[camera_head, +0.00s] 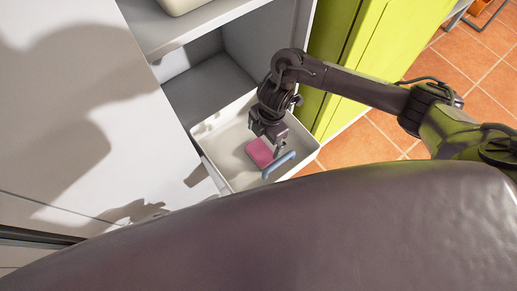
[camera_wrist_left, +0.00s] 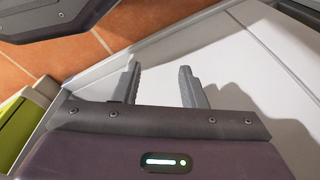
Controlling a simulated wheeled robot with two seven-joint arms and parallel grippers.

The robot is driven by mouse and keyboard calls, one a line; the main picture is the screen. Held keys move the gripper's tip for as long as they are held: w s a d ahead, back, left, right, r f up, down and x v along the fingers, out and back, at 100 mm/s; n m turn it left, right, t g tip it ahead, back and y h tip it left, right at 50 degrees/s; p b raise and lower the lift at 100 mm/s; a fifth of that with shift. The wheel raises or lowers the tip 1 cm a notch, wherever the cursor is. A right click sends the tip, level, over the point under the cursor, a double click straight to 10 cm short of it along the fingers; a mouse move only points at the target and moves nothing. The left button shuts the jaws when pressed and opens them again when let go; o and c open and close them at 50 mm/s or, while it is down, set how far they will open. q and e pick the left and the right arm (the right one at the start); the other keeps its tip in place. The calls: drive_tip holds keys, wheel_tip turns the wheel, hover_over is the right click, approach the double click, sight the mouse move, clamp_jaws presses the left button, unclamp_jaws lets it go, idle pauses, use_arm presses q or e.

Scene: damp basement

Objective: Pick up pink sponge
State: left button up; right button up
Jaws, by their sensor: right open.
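The pink sponge (camera_head: 259,153) lies in a white open drawer or bin (camera_head: 239,182) in the head view, its upper right part close under my right gripper. My right gripper (camera_head: 279,150) reaches down into the bin at the sponge's right side, its jaws open. I cannot tell whether a finger touches the sponge. My left gripper (camera_wrist_left: 158,85) shows only in the left wrist view, with its two fingers apart and nothing between them. The sponge is not in the left wrist view.
A blue bar-shaped item (camera_head: 279,165) lies in the bin just right of the sponge. A grey shelf compartment (camera_head: 212,85) stands behind the bin, and a yellow-green panel (camera_head: 378,60) stands to its right. White cabinet fronts (camera_head: 75,110) fill the left. Orange floor tiles (camera_head: 362,143) are open at right.

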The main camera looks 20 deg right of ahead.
sight(261, 151)
drive_tip(key=f, duration=0.2)
drive_tip(key=f+b, duration=0.1)
drive_tip(key=f, duration=0.1)
drive_tip(key=a+f, duration=0.1)
drive_tip(key=f, duration=0.1)
drive_tip(key=shift+s+f+b, duration=0.25)
drive_tip(key=shift+f+b, duration=0.05)
drive_tip(key=shift+b, duration=0.1)
drive_tip(key=shift+f, duration=0.45)
use_arm(q)
wheel_tip(261, 151, up, 6)
drive_tip(key=w+d, duration=0.1)
drive_tip(key=shift+w+d, duration=0.2)
drive_tip(key=shift+w, duration=0.1)
use_arm(e)
drive_tip(key=c, duration=0.8)
drive_tip(key=shift+r, duration=0.1)
